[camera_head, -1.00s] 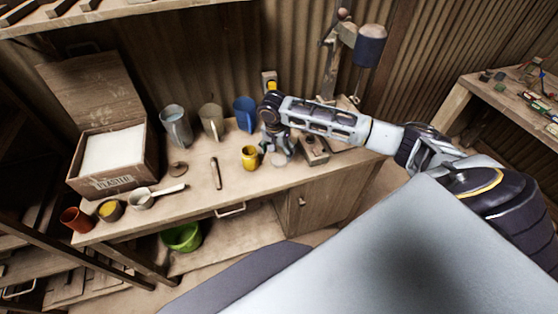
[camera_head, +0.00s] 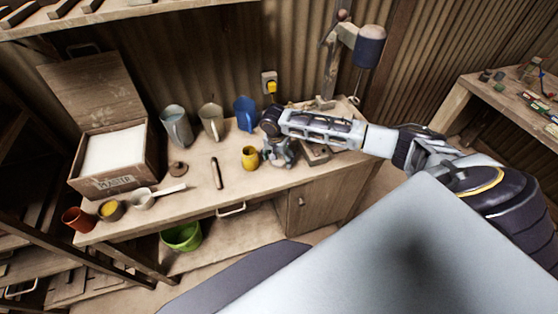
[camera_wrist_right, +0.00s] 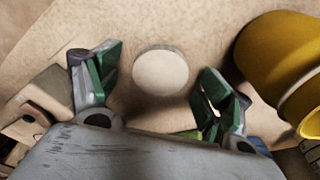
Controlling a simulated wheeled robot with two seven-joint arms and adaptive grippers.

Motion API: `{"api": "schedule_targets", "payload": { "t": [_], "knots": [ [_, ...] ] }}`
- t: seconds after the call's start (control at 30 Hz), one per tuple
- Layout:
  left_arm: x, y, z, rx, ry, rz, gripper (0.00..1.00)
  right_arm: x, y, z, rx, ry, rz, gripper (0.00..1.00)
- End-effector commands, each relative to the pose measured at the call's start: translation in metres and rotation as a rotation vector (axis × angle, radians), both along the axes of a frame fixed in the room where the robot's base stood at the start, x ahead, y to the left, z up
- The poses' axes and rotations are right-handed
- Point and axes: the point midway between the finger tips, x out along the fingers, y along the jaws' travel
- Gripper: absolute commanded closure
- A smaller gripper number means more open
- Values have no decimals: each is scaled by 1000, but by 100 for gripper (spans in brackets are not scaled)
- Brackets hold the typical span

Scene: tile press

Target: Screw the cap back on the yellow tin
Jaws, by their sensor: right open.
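The yellow tin (camera_head: 249,158) stands upright on the workbench, just left of my right gripper (camera_head: 278,160) in the head view. In the right wrist view, the side of a yellow body, likely the tin (camera_wrist_right: 275,58), fills the upper right, outside the fingers. A pale round disc, likely the cap (camera_wrist_right: 160,72), lies on the bench between the open green-padded fingertips of my right gripper (camera_wrist_right: 160,88). I see no contact between the fingers and the disc. In the head view the disc is hidden by the gripper. My left gripper is out of view.
Behind the tin stand a blue jug (camera_head: 245,113) and grey jugs (camera_head: 211,121). A dark stick-like tool (camera_head: 217,173) lies to the left. A press (camera_head: 335,105) stands at the back right. A plaster box (camera_head: 115,155) and small pots are at the left. The bench's front strip is mostly clear.

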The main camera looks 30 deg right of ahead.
Motion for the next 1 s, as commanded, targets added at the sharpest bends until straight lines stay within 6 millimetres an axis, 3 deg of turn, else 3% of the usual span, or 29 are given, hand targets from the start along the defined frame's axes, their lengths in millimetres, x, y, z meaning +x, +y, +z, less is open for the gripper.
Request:
{"api": "schedule_targets", "payload": {
  "t": [0.13,0.4,1.0],
  "knots": [
    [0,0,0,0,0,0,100,0,0,0,0,0,0,20],
    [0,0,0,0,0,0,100,0,0,0,0,0,0,53],
    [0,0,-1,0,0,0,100,1,0,10,0,-1,-1,54]
  ]
}}
